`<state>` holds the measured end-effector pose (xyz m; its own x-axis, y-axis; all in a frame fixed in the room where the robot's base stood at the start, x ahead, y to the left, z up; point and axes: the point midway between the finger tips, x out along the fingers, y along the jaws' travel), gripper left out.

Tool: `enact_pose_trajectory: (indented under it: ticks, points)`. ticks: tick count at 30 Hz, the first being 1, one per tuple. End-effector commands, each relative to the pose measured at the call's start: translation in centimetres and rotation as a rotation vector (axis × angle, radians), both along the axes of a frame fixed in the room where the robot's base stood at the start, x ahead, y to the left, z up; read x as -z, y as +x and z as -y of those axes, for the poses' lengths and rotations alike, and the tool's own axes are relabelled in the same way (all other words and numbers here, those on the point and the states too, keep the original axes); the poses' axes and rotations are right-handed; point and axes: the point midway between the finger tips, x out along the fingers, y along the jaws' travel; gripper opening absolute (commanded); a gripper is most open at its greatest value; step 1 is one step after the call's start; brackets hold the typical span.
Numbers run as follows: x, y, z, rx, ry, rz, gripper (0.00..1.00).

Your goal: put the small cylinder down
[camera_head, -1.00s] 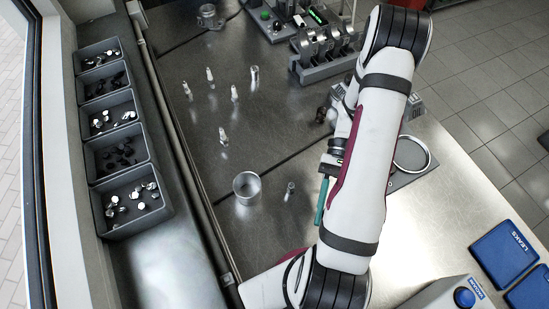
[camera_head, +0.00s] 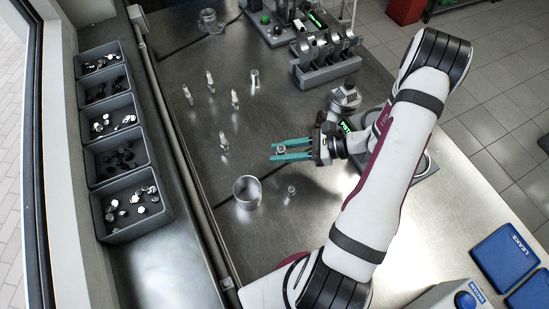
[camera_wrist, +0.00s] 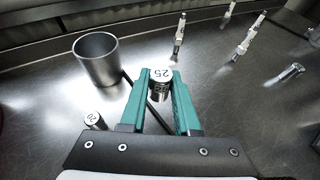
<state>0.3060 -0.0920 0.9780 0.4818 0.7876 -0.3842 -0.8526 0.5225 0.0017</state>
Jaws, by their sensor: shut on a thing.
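My gripper (camera_head: 280,150) has teal fingers and is shut on a small shiny metal cylinder (camera_wrist: 160,86) marked 25 on top. The cylinder is upright between the fingertips in the wrist view, and it also shows between the fingers in the head view (camera_head: 281,149). A gap to the bench below cannot be judged. A second small cylinder (camera_head: 291,190) stands free on the bench; it shows marked 20 in the wrist view (camera_wrist: 93,119). An open metal cup (camera_head: 247,192) stands to its left, apart from my gripper.
Several spark plugs (camera_head: 224,141) stand left of and beyond my gripper. Dark bins (camera_head: 131,200) of small parts line the left edge. A metal part in a holder (camera_head: 327,65) stands farther back.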

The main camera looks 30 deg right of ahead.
Motion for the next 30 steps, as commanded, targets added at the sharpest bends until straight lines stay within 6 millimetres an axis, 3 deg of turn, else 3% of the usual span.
enact_pose_trajectory:
  ticks: [3,10,20,21,26,30]
  points:
    - [1.0,1.2,-1.2,-0.002,0.000,0.002,0.00]
    - [5.0,1.5,-1.4,0.000,0.001,0.001,0.00]
    - [5.4,1.4,-1.4,-0.001,0.000,0.002,0.00]
    - [5.4,1.4,-1.4,-0.001,0.000,0.002,0.34]
    - [5.4,1.4,-1.4,-0.001,0.000,0.002,0.60]
    - [5.4,1.4,-1.4,-0.001,0.000,0.002,0.60]
